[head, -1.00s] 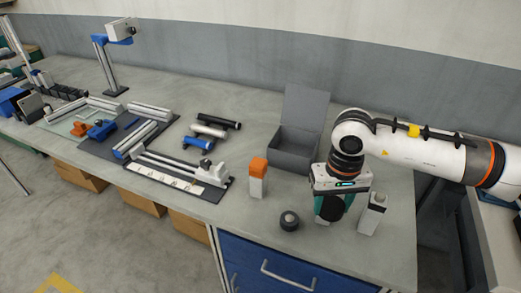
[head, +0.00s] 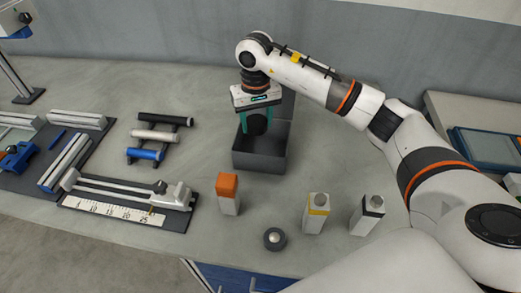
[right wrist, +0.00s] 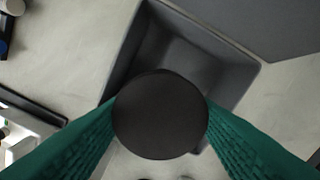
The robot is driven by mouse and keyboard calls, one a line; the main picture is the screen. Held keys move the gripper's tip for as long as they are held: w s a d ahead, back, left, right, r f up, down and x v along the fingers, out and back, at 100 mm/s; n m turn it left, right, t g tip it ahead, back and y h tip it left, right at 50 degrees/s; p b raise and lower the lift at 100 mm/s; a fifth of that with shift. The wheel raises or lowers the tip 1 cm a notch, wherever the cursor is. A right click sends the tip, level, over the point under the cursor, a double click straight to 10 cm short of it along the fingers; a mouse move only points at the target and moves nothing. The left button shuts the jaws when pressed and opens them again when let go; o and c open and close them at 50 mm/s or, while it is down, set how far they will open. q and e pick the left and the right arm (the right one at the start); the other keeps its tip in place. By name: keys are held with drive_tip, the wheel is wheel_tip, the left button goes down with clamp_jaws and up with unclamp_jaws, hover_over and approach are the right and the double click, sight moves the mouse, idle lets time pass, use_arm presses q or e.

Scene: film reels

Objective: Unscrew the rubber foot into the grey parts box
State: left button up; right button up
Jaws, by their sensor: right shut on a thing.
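The rubber foot (right wrist: 160,114) is a black round disc between the green fingers of my right gripper (head: 255,122), which is shut on it. In the head view the foot (head: 257,125) is dark and partly covered by the fingers. The grey parts box (head: 260,165) stands open on the bench, with its lid raised behind. My right gripper is above the box, and the foot overlaps the box opening in the right wrist view. The box floor (right wrist: 185,62) is partly hidden by the foot; the visible part looks empty. My left gripper is not in view.
A dark round piece (head: 275,239) lies near the front edge. A rack of rollers (head: 157,136) is left of the box.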

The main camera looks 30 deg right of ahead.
drive_tip(key=shift+w+d+f, duration=0.2)
drive_tip(key=shift+d+f, duration=0.75)
drive_tip(key=shift+d, duration=0.05)
drive_tip(key=p, duration=0.2)
hover_over(263, 153)
drive_tip(key=shift+m, duration=0.3)
wheel_tip(263, 153, down, 5)
drive_tip(key=shift+a+f, duration=0.1)
wheel_tip(263, 153, down, 4)
drive_tip(key=shift+f, duration=0.25)
drive_tip(key=o, duration=1.1)
drive_tip(key=shift+r, duration=0.1)
drive_tip(key=shift+c, duration=0.2)
